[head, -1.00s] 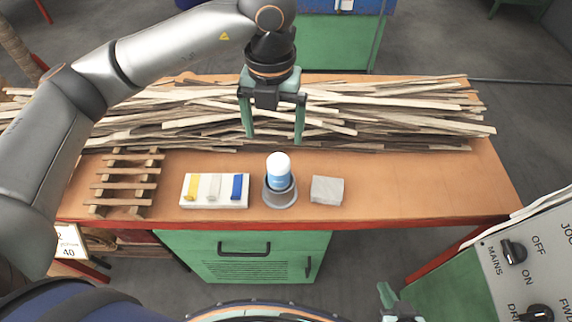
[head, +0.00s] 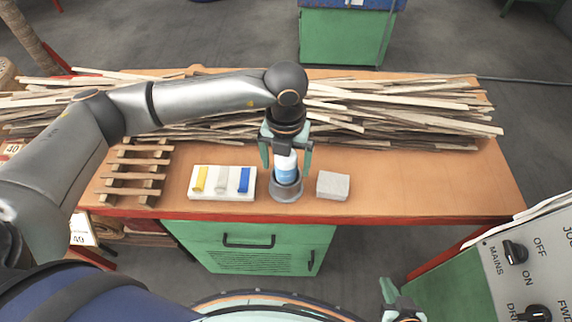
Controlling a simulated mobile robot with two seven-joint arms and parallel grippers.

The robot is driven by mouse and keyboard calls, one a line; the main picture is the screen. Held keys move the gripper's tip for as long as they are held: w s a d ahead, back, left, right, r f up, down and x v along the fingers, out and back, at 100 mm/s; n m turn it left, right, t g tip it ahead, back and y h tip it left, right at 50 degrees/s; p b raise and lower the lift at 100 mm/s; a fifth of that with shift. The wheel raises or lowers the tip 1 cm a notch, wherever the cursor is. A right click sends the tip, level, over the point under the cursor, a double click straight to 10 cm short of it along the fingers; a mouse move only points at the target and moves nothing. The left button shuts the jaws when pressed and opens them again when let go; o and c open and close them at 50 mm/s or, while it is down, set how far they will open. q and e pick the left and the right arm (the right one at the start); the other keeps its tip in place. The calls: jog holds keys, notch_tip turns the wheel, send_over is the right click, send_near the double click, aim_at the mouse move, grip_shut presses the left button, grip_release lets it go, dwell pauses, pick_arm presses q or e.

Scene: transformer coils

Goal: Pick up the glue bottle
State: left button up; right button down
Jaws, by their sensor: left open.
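The glue bottle (head: 286,173) is white with a blue label. It stands upright in a round grey holder (head: 286,193) on the orange workbench (head: 420,180). My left gripper (head: 286,165) comes down from above, with its green fingers open on either side of the bottle's top. I cannot tell whether the fingers touch the bottle. My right gripper (head: 396,300) shows only in part at the bottom edge, away from the bench, and its jaws cannot be made out.
A white tray (head: 222,196) with yellow, white and blue pieces lies left of the holder. A grey block (head: 332,186) lies close on its right. A wooden rack (head: 132,172) stands further left. Wood strips (head: 400,112) cover the back. The bench's right part is clear.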

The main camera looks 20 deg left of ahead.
pick_arm(q)
jog(key=shift+c, duration=0.3)
grip_shut()
dwell(0.5)
